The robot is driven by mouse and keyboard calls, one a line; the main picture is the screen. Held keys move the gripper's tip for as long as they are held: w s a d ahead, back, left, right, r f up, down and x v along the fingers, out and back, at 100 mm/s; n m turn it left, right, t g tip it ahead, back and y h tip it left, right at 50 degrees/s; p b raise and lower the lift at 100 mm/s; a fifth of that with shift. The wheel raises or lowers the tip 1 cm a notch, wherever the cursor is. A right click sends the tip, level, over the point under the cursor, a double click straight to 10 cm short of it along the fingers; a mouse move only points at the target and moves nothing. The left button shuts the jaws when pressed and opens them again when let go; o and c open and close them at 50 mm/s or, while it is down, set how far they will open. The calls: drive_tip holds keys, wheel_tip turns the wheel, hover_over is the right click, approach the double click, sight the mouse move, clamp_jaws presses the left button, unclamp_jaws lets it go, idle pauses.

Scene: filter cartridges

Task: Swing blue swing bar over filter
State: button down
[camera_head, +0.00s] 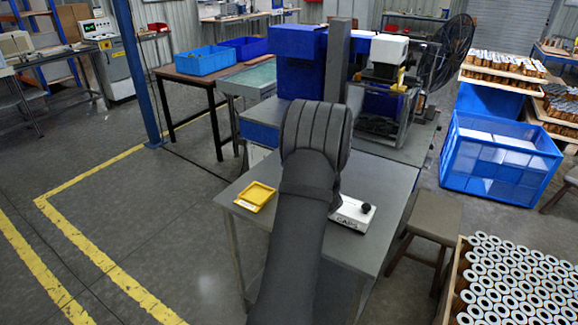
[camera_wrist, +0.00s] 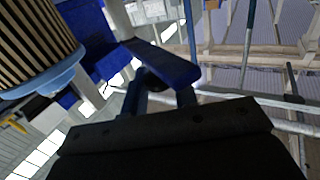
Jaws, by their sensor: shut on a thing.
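The blue swing bar (camera_wrist: 165,63) shows in the middle of the wrist view, running down to the right. My gripper (camera_wrist: 160,86) has its two fingers just below the bar, around a dark knob-like part at its underside. It is shut on the bar, though the exact contact is partly hidden. The filter (camera_wrist: 35,40) is a pleated cylinder with a blue end ring (camera_wrist: 45,82), at the upper left of the wrist view. The bar's end lies to the right of the filter, apart from it in the picture. In the head view my arm hides my gripper, the bar and the filter.
A blue machine housing (camera_head: 301,62) and grey post (camera_head: 337,60) stand beyond my arm. A yellow tray (camera_head: 255,196) and a white box with a black knob (camera_head: 352,214) lie on the grey table (camera_head: 384,190). Crated filters (camera_head: 515,280) stand at the lower right.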

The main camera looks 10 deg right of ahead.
drive_tip(key=shift+w+d+n+g+y, duration=0.3)
drive_tip(key=shift+d+n+g+y, duration=0.6)
drive_tip(key=shift+n+g+y, duration=1.25)
drive_tip(key=shift+w+d+n+g+y, duration=0.25)
drive_tip(key=shift+d+n+g+y, duration=0.7)
drive_tip(key=shift+n+g+y, duration=1.2)
drive_tip(key=shift+w+d+n+g+y, duration=0.3)
drive_tip(key=shift+d+n+g+y, duration=0.6)
drive_tip(key=shift+n+g+y, duration=1.2)
drive_tip(key=shift+w+r+g, duration=0.1)
drive_tip(key=shift+g, duration=0.6)
drive_tip(key=c, duration=1.2)
unclamp_jaws()
drive_tip(key=shift+d, duration=0.1)
drive_tip(key=shift+o, duration=0.2)
drive_tip(key=shift+t, duration=0.3)
